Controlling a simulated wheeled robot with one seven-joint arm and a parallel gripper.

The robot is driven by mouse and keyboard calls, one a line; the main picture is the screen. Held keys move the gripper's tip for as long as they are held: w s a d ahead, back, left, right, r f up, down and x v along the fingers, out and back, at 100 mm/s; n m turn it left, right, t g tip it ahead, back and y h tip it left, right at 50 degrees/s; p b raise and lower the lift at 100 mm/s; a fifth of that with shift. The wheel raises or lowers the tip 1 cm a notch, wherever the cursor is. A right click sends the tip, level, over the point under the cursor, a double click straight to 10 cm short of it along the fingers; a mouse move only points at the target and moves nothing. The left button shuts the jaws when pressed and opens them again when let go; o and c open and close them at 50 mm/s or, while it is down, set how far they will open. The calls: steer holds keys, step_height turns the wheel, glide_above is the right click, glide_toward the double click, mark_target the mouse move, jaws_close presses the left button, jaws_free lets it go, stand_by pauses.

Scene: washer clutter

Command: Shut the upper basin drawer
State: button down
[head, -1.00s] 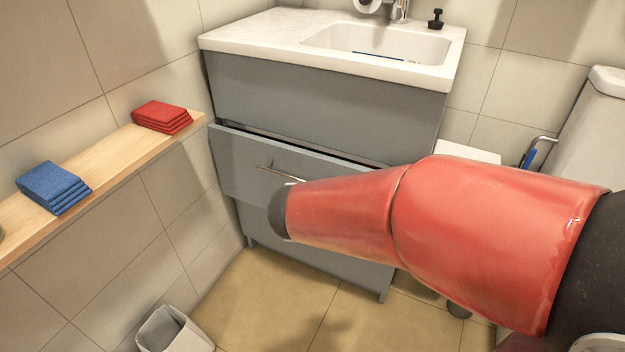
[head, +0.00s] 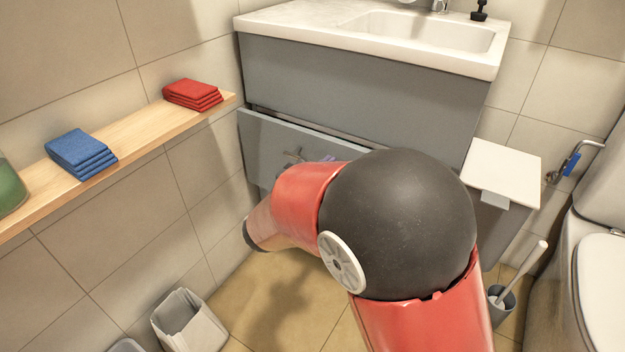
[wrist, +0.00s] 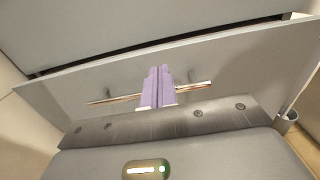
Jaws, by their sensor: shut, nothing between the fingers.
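The open drawer (head: 262,134) is a grey front under the white basin top, pulled out a little, with a dark gap along its top edge. My gripper (wrist: 158,70) has purple fingers, shut and empty. They overlap the handle's middle in the picture; I cannot tell whether they touch the handle or the front.
A wooden shelf (head: 140,130) on the left wall holds blue cloths (head: 80,152) and red cloths (head: 192,94). A bin (head: 187,322) stands on the floor at lower left. A white-lidded box (head: 502,172), a toilet brush (head: 503,296) and a toilet (head: 603,285) are at right.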

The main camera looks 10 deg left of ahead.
mark_target(342, 148)
steer(key=shift+x, duration=2.05)
steer(key=x, duration=0.4)
steer(key=shift+w+d+f, duration=0.1)
steer(key=shift+w+d, duration=0.05)
steer(key=shift+w, duration=0.15)
steer(key=shift+w+r, duration=0.2)
